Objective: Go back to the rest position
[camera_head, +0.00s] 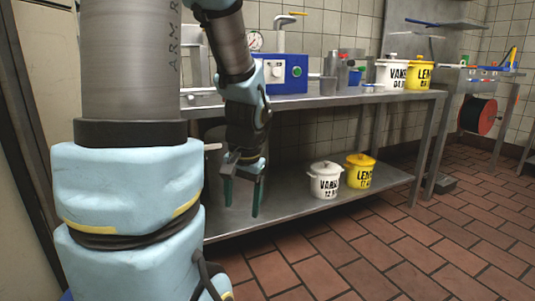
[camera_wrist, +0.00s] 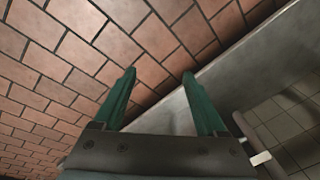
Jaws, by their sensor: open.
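My gripper (camera_head: 241,196) hangs from my arm in front of the steel bench, its two green fingers pointing down. The fingers are apart with nothing between them. In the wrist view, my gripper (camera_wrist: 160,85) also shows open and empty, with the brick-tiled floor and the edge of the bench's lower shelf (camera_wrist: 240,55) beyond the fingertips. In the head view it hangs in front of the left part of that lower shelf, clear of the tubs.
The steel bench (camera_head: 330,100) carries a blue machine (camera_head: 291,75), a white tub (camera_head: 391,74) and a yellow tub (camera_head: 420,74). Its lower shelf holds another white tub (camera_head: 325,183) and yellow tub (camera_head: 360,173). A red reel (camera_head: 478,116) is at right.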

